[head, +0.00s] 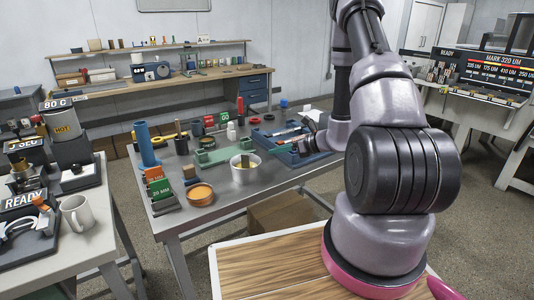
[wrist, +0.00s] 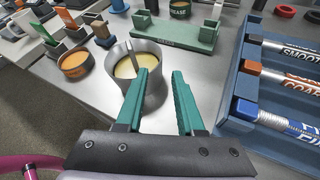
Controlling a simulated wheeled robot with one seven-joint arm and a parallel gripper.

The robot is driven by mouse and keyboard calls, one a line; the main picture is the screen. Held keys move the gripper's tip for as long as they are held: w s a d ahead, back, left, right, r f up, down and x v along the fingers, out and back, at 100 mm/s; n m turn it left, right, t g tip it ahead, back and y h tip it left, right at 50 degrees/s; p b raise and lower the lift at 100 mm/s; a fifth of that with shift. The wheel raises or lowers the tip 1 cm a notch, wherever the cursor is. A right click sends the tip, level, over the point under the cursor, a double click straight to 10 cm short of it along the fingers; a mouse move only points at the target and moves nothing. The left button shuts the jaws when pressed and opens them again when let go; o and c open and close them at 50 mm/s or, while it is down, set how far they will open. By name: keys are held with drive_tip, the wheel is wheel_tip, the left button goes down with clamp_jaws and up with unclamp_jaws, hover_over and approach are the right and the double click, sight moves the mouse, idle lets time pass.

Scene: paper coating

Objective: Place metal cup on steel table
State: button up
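The metal cup (head: 245,171) stands upright on the steel table (head: 232,195), between a green fixture and an orange dish. It holds pale yellow liquid with a flat stick in it. In the wrist view the cup (wrist: 152,95) is ahead of my gripper (wrist: 162,74), whose left green finger overlaps the cup's near side. The two fingers are spread with a gap between them, and nothing is clearly clamped. I cannot tell whether the left finger touches the cup. In the head view my arm hides most of my gripper.
A blue tray (wrist: 238,72) with marked tubes lies right of my gripper. The green fixture (wrist: 168,36) is behind the cup; the orange dish (wrist: 75,66) is to its left. Upright color cards (head: 162,190) and a blue cylinder (head: 144,145) stand left. Some bare steel shows along the front edge.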

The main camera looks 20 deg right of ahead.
drive_tip(key=s+a+r+n+g, duration=0.35)
drive_tip(key=s+r+n, duration=0.3)
drive_tip(key=r, duration=0.45)
drive_tip(key=s+a+r+n+g, duration=0.3)
drive_tip(key=s+a+r+n, duration=0.4)
drive_tip(key=r, duration=0.5)
drive_tip(key=s+d+r+n+t+h, duration=0.4)
drive_tip(key=s+d+r+n+h, duration=0.3)
drive_tip(key=s+r+n, duration=0.4)
drive_tip(key=shift+s+d+r+t+h, duration=0.35)
drive_tip(key=shift+s+d+r, duration=0.15)
drive_tip(key=shift+r, duration=0.45)
